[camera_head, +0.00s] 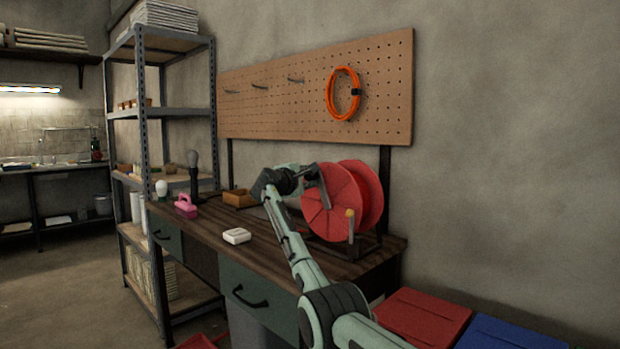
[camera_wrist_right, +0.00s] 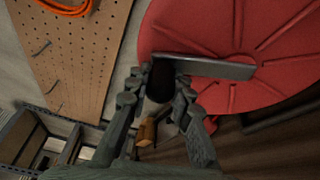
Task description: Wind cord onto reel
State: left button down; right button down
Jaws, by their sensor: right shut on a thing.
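The red reel (camera_head: 334,203) stands on the workbench, with two round flanges and a grey metal crank arm (camera_head: 324,193). The reel fills the upper right of the right wrist view (camera_wrist_right: 225,35). My right gripper (camera_head: 314,171) is at the upper end of the crank. In the right wrist view its fingers (camera_wrist_right: 160,78) are shut around the dark crank handle (camera_wrist_right: 159,88), at the end of the metal arm (camera_wrist_right: 215,67). An orange coil of cord (camera_head: 332,95) hangs on the pegboard. No cord is visible on the reel. My left gripper is out of view.
The wooden workbench (camera_head: 205,228) holds a small white box (camera_head: 237,236), a pink object (camera_head: 186,206) and an orange-brown bin (camera_head: 240,198). The pegboard (camera_head: 290,120) is behind. A red box (camera_head: 425,315) and a blue box (camera_head: 510,334) are at the lower right.

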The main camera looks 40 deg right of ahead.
jog(key=shift+f, duration=0.1)
jog(key=c, duration=1.3)
grip_release()
jog(key=shift+a, duration=0.15)
jog(key=v, duration=1.2)
